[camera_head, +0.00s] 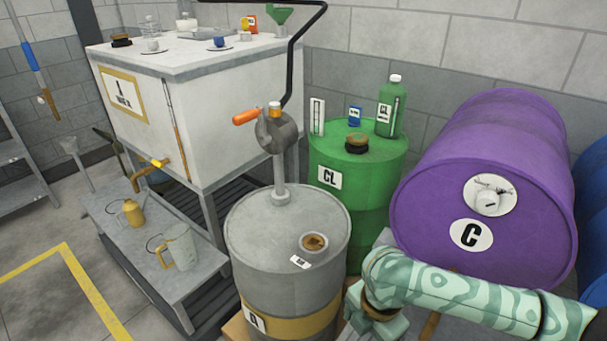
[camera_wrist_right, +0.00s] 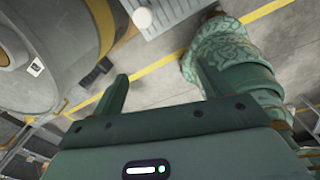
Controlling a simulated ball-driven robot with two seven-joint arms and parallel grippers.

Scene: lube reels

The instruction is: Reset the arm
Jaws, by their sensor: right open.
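My right arm reaches in from the lower right in the head view, in front of the purple drum. Its wrist is bent down beside the grey drum (camera_head: 285,235), and the gripper's fingertips are hidden there. In the right wrist view my right gripper (camera_wrist_right: 160,88) is open, with its fingers apart and nothing between them. Floor shows past the fingers. My left gripper is in neither view.
A hand pump (camera_head: 278,130) with an orange handle stands on the grey drum. Behind are a green drum (camera_head: 335,205) and a purple drum (camera_head: 440,225) lying on its side. A white tank (camera_head: 205,110) and low bench (camera_head: 150,260) stand left. Floor at lower left is clear.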

